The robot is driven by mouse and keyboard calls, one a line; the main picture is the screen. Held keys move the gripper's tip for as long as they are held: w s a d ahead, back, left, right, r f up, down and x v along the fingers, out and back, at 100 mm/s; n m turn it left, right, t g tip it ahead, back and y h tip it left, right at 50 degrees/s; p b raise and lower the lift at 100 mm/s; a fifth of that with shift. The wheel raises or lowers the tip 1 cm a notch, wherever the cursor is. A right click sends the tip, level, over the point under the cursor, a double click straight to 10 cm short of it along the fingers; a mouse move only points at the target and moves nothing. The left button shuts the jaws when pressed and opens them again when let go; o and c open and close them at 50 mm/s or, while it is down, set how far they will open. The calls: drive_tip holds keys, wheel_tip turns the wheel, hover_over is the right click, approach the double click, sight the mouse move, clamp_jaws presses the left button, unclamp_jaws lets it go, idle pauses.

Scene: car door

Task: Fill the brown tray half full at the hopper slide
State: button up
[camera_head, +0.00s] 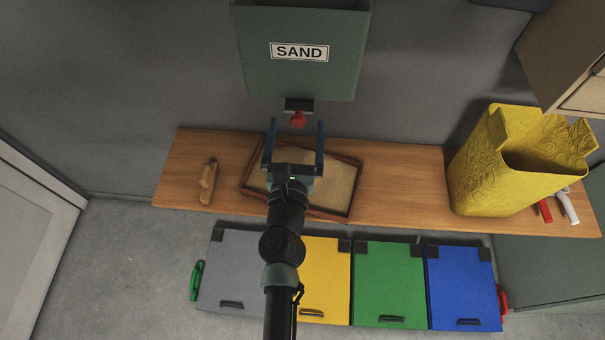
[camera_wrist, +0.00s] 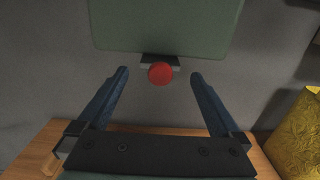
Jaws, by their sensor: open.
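The green hopper (camera_head: 305,75) labelled SAND hangs on the wall above the shelf. Its red slide knob (camera_head: 298,119) sticks out under a dark outlet; the knob also shows in the wrist view (camera_wrist: 160,73). The brown tray (camera_head: 343,214) lies on the wooden shelf below the hopper, a little askew, with a pale sand-coloured inside. My arm hides part of it. My gripper (camera_head: 295,138) is open and empty above the tray, just short of the knob. In the wrist view the knob appears between the two blue fingers (camera_wrist: 160,76), apparently ahead of them.
On the wooden shelf (camera_head: 410,190), a wooden brush-like tool (camera_head: 208,182) lies left of the tray. A crumpled yellow bag (camera_head: 510,170) stands at the right, with red and white handled items (camera_head: 558,208) beside it. Grey, yellow, green (camera_head: 388,285) and blue lidded bins stand below in front.

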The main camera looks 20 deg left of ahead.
drive_tip(key=b+v, duration=0.1)
drive_tip(key=v, duration=0.6)
drive_tip(key=shift+r, duration=0.15)
idle(0.5)
drive_tip(key=w+d+r+n+t+y+b, duration=0.1)
drive_tip(key=w+r+n+t+y, duration=0.15)
drive_tip(key=r+n, duration=0.95)
drive_tip(key=w+d+r+n+t+y+b, duration=0.1)
drive_tip(key=w+r+n+t, duration=0.15)
drive_tip(key=r+n, duration=0.9)
drive_tip(key=s+d+r+n+t+h, duration=0.1)
drive_tip(key=s+d+r+n+h, duration=0.1)
drive_tip(key=r, duration=0.6)
drive_tip(key=s+d+r+n+t+h+b, duration=0.1)
drive_tip(key=s+d+r+n+t+h, duration=0.1)
drive_tip(key=d+r, duration=0.4)
drive_tip(key=s+d+r+n+t+h+b, duration=0.1)
drive_tip(key=s+d+r+n+h, duration=0.3)
drive_tip(key=r, duration=0.8)
drive_tip(key=shift+s+n+t, duration=0.5)
drive_tip(key=shift+s+n, duration=0.15)
